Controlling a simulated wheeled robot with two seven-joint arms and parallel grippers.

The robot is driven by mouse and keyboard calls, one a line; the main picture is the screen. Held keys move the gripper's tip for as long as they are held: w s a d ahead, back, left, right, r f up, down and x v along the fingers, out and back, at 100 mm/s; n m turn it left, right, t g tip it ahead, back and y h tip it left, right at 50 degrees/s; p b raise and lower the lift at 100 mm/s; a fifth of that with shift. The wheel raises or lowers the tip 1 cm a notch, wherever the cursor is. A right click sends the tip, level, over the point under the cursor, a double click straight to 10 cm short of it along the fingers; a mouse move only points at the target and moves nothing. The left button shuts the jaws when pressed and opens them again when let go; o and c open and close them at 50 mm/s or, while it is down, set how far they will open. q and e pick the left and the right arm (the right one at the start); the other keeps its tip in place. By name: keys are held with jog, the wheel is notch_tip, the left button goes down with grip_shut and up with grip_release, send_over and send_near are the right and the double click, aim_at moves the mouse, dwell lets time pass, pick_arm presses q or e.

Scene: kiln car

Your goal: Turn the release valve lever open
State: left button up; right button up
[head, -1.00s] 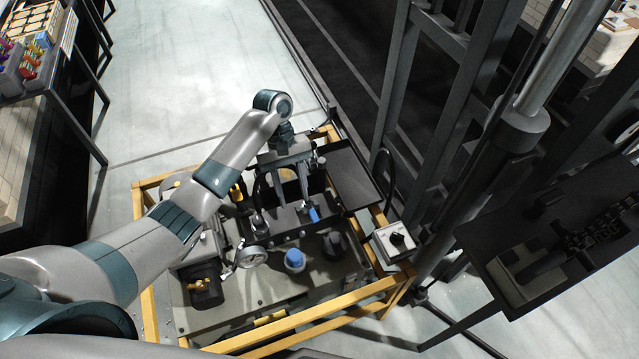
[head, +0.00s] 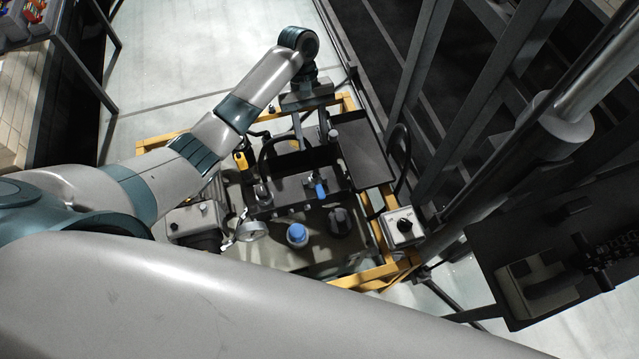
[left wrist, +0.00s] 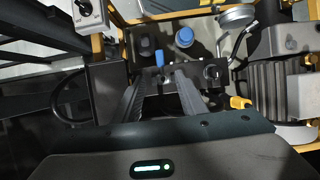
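The release valve lever, a short blue handle (head: 320,189), sits on the dark valve block (head: 290,190) in the yellow-framed unit. It also shows in the left wrist view (left wrist: 159,58), just beyond the fingertips. My left gripper (head: 297,138) is above the far side of the block, behind the lever in the head view. In the left wrist view its two fingers (left wrist: 162,76) are apart with nothing between them, clear of the lever as far as I can tell. One finger is mostly hidden in the head view. My right gripper is out of view.
A blue cap (head: 297,234) and a dark knob (head: 339,220) stand near the lever. A round gauge (head: 251,231) is left of them. A white switch box (head: 404,226) is at right. Yellow frame rails (head: 365,277) surround the unit. A black hose (head: 401,150) loops beside it.

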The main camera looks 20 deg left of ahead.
aim_at(320, 192)
pick_arm(q)
jog(key=p+x, duration=0.1)
jog(key=x, duration=1.4)
jog(key=shift+s+f, duration=0.15)
jog(key=shift+f, duration=0.2)
jog(key=shift+s+d+f, duration=0.2)
jog(key=shift+f, duration=0.5)
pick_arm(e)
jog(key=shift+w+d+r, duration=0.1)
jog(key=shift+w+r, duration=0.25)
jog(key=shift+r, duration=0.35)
pick_arm(q)
grip_shut()
